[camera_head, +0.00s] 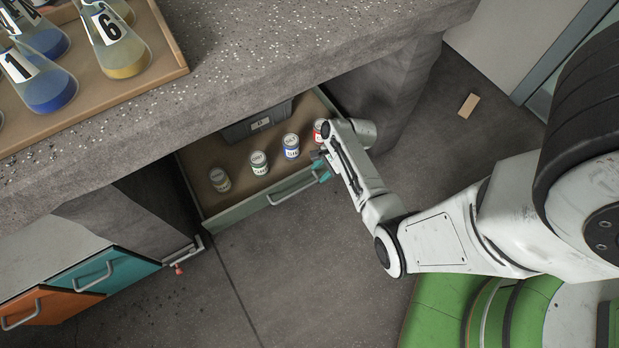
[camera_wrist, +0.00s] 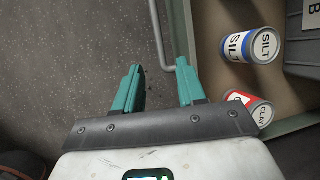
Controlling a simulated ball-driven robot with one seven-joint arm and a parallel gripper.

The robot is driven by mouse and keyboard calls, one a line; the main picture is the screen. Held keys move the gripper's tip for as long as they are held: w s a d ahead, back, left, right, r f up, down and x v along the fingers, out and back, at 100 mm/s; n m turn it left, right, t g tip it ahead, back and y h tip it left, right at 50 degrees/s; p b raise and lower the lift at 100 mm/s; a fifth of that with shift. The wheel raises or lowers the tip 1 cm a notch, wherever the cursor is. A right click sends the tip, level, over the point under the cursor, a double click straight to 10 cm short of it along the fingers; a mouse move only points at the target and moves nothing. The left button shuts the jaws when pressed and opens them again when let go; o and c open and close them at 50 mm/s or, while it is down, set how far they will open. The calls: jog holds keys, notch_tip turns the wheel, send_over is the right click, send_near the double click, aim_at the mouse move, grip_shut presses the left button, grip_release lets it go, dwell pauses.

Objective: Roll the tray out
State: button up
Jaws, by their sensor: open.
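The tray (camera_head: 237,199) is a drawer-like tray with a brown floor and a grey-green front, partly out from under the bench. Its metal bar handle (camera_head: 291,187) is on the front; it also shows in the wrist view (camera_wrist: 158,33). My gripper (camera_head: 322,170) is at the right end of the handle. In the wrist view my gripper (camera_wrist: 158,66) has its two teal fingers apart, and the handle's near end shows between the fingertips. I cannot tell whether they touch it. The tray's right front corner is partly hidden by my arm.
In the tray stand a blue SILT can (camera_head: 291,146), a red CLAY can (camera_wrist: 256,108), a green can (camera_head: 259,162), a pale can (camera_head: 220,179) and a dark box (camera_head: 257,122). Teal (camera_head: 105,275) and orange (camera_head: 45,305) drawers are at left. Floor before the tray is clear.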

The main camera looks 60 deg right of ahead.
aim_at(307, 186)
jog(key=b+x, duration=0.5)
jog(key=x, duration=0.4)
jog(key=shift+r, duration=0.1)
grip_shut()
dwell(0.4)
